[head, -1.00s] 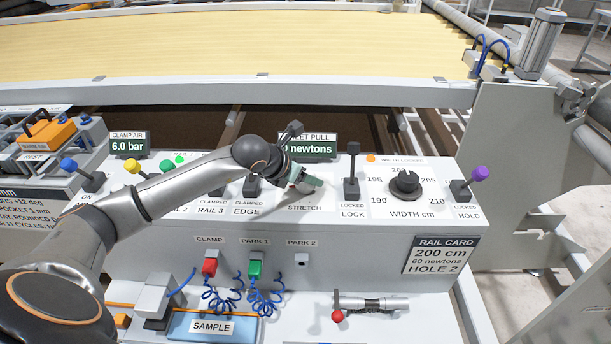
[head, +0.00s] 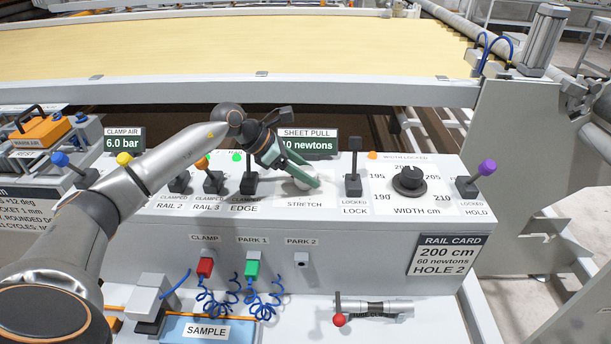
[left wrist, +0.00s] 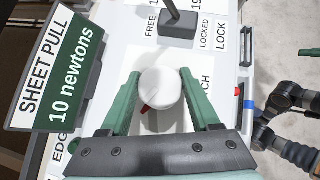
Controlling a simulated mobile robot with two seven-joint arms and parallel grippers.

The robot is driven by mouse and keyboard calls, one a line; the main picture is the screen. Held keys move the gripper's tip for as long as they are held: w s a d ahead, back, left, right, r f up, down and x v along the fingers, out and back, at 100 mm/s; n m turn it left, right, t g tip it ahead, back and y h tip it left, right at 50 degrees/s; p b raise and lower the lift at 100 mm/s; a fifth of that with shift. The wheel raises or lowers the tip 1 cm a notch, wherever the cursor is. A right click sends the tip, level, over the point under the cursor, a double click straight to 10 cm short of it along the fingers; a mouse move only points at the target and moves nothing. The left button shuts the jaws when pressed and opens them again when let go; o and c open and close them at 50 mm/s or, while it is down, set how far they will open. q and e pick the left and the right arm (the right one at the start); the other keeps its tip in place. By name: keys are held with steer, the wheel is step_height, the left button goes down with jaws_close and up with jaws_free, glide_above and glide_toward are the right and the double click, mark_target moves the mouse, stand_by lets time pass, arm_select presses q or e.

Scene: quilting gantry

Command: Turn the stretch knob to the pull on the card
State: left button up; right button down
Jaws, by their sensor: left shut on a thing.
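The stretch knob (left wrist: 163,88) is round and white with a red pointer mark, on the panel's white plate above the STRETCH label (head: 305,204). My left gripper (head: 314,184) is shut on it, with one green finger on each side in the left wrist view (left wrist: 163,98). In the head view the fingers hide much of the knob. The sheet pull display (left wrist: 55,72) reads 10 newtons; it also shows in the head view (head: 308,134), partly covered by my wrist. The rail card (head: 448,254) reads 200 cm, 60 newtons, HOLE 2.
The edge lever (head: 249,182) stands left of the knob and the lock lever (head: 354,178) right of it. The width knob (head: 409,180) is farther right, before the purple-tipped hold lever (head: 475,180). The blue sample pad (head: 225,338) lies below the panel.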

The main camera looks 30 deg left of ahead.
arm_select(q)
steer(key=shift+m, duration=0.4)
steer(key=shift+h, duration=0.3)
steer(key=shift+m+g, duration=0.3)
steer(key=shift+g, duration=0.1)
steer(key=o, duration=1.4)
steer(key=shift+c, duration=0.2)
steer(key=b+v, duration=0.1)
steer(key=v, duration=1.1)
steer(key=shift+a, duration=0.25)
